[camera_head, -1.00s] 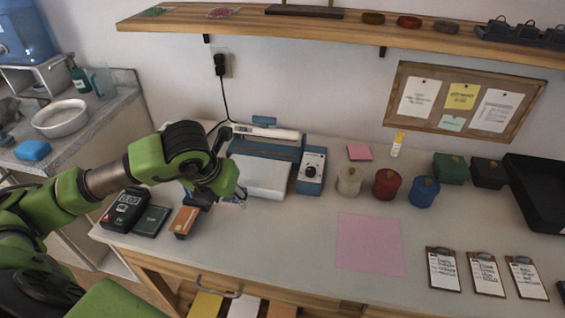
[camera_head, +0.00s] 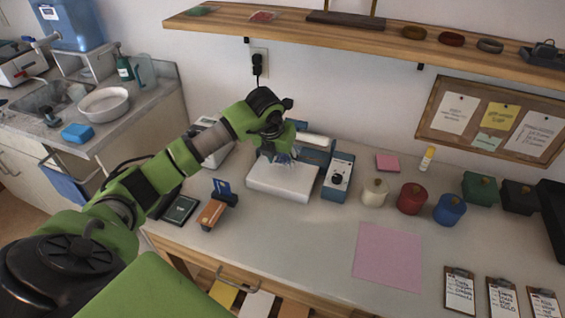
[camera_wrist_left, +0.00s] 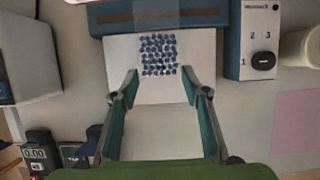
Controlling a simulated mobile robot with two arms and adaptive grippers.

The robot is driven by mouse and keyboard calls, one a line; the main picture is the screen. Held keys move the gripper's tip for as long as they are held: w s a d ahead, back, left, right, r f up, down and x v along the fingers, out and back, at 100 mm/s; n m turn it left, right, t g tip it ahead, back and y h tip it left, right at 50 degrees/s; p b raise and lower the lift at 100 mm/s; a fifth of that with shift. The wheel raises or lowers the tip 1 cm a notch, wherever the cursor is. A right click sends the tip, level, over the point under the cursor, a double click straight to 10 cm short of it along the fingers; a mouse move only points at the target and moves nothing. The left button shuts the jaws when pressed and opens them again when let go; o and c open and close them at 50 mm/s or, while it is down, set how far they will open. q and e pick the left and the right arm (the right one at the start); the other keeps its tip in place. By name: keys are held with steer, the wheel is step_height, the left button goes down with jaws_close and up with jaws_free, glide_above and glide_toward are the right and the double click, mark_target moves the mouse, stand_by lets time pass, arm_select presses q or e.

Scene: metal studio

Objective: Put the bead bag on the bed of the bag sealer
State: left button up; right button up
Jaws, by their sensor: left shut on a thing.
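The bag sealer has a white bed (camera_head: 283,184), a blue bar behind it (camera_wrist_left: 180,18) and a control box with a dial (camera_head: 337,177) on its right. The bead bag (camera_wrist_left: 160,52) shows as a clear patch of dark blue beads over the far part of the bed, close to the blue bar. My left gripper (camera_head: 281,157) is above the bed, its fingers on either side of the bag and shut on it. In the left wrist view the fingertips (camera_wrist_left: 160,74) are wide apart at the bag's near end. Whether the bag touches the bed is unclear. My right gripper is out of view.
An orange sealing-tool-like block (camera_head: 211,212) and a dark flat device (camera_head: 181,209) lie left of the sealer. White, red and blue lidded pots (camera_head: 411,198) stand to its right. A pink sheet (camera_head: 388,256) lies on clear table. A shelf (camera_head: 350,28) runs above.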

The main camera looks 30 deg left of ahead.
mark_target(282, 165)
arm_select(q)
steer(key=shift+w+a+r, duration=0.1)
steer(key=shift+w, duration=0.45)
step_height(282, 165, down, 3)
steer(key=shift+r+p, duration=0.1)
steer(key=shift+p, duration=0.55)
steer(key=shift+f, duration=0.45)
steer(key=shift+f, duration=0.1)
steer(key=o, duration=1)
steer(key=shift+c, duration=0.2)
